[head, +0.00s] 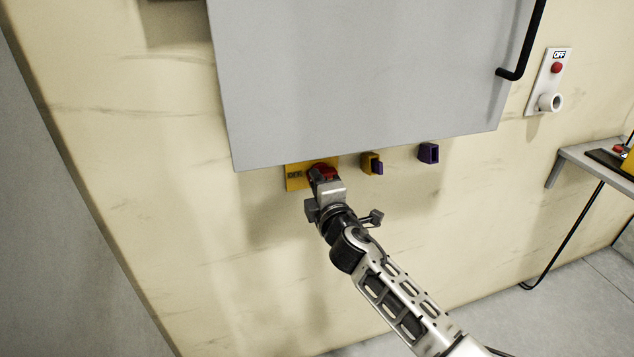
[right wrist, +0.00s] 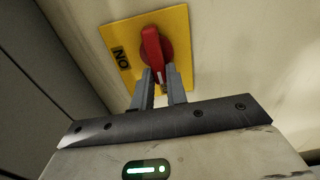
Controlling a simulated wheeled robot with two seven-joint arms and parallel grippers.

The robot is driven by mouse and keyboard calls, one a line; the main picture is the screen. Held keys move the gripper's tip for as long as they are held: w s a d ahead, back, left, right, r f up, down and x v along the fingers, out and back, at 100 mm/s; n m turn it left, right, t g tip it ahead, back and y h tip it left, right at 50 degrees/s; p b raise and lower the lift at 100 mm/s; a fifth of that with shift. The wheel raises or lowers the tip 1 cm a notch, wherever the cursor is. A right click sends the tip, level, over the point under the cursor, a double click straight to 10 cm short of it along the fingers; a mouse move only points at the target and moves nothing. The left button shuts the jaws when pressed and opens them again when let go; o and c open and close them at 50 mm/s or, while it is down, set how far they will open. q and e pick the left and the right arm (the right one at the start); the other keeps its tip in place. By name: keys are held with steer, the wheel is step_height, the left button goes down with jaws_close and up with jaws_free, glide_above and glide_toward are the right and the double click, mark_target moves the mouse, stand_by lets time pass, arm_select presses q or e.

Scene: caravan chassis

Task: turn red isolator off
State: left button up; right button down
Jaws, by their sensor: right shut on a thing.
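The red isolator is a red rotary handle (right wrist: 152,50) on a square yellow plate (right wrist: 182,30) on the cream wall. In the head view the yellow plate (head: 293,183) sits just under the grey panel's lower edge, and the red handle (head: 325,169) is partly hidden by my gripper. A dark label (right wrist: 122,58) on the plate's left reads like "NO" in the right wrist view; its small lettering in the head view is hard to read. My right gripper (right wrist: 162,78) is shut on the handle's lower end, one finger each side. My left gripper is not in view.
A large grey panel (head: 360,80) with a black bar handle (head: 522,55) overhangs the isolator. Farther right are a white switch plate (head: 552,80) and a grey shelf (head: 590,160).

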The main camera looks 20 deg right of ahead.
steer(key=shift+f, duration=0.1)
steer(key=c, duration=1.4)
jaws_free()
steer(key=s, duration=1.6)
steer(key=shift+d, duration=0.3)
steer(key=s+a+f+m+g+y, duration=0.2)
steer(key=s+f+m+g, duration=0.5)
steer(key=s+f+m, duration=0.9)
steer(key=shift+s+a+f+y, duration=0.25)
steer(key=shift+s+a+y, duration=0.15)
steer(key=shift+a, duration=0.1)
